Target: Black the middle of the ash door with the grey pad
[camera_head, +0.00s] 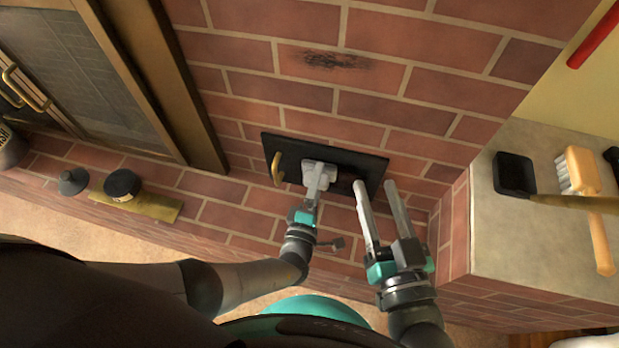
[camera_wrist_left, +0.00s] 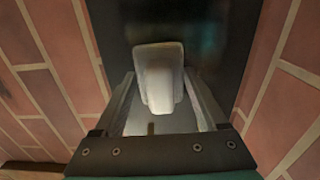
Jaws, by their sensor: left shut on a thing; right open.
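The ash door (camera_head: 345,161) is a dark rectangular plate set low in the brick wall, with a brass handle (camera_head: 277,170) near its left end. My left gripper (camera_head: 315,186) is shut on the grey pad (camera_head: 318,169), which is at the door's face, left of its middle. In the left wrist view the pale pad (camera_wrist_left: 160,75) sits between the fingers (camera_wrist_left: 162,100) against the dark door (camera_wrist_left: 225,30). Whether the pad touches the door I cannot tell. My right gripper (camera_head: 381,212) is open and empty, its fingertips by the door's lower right edge.
A round black tin (camera_head: 122,184) lies on a brass plate (camera_head: 152,203) on the brick hearth, beside a small dark cone-shaped thing (camera_head: 73,181). A ledge at right (camera_head: 520,240) holds a black shovel (camera_head: 514,172) and a brush (camera_head: 583,170). A sooty mark (camera_head: 334,60) is on the bricks above.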

